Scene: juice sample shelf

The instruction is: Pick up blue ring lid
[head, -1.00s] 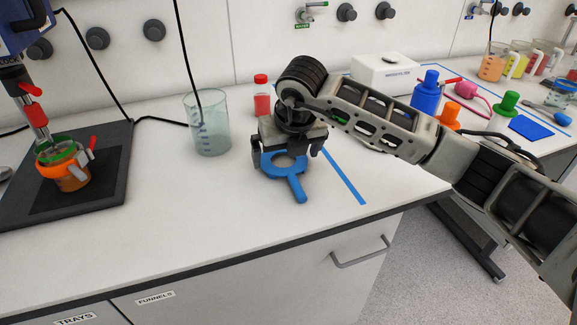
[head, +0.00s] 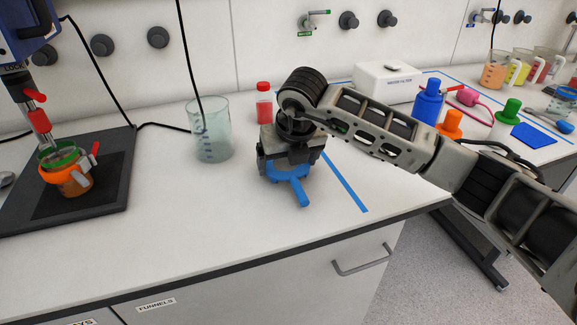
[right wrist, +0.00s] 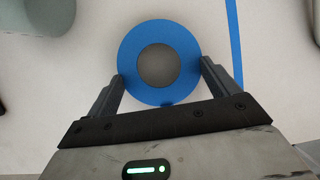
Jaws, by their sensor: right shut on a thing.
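The blue ring lid (head: 291,177) is a flat blue ring with a short straight handle that points toward the front edge of the bench. My right gripper (head: 286,166) is right over it with its fingers down and shut on the ring. In the right wrist view the ring (right wrist: 131,47) shows whole with a round grey centre, and my right gripper's fingers (right wrist: 160,78) press on its two sides. The gripper hides the ring's far part in the head view. My left gripper is not in view.
A stirrer stand with an orange-collared jar (head: 73,180) is at left. A blue tape line (head: 346,184) runs at right. The bench front is clear.

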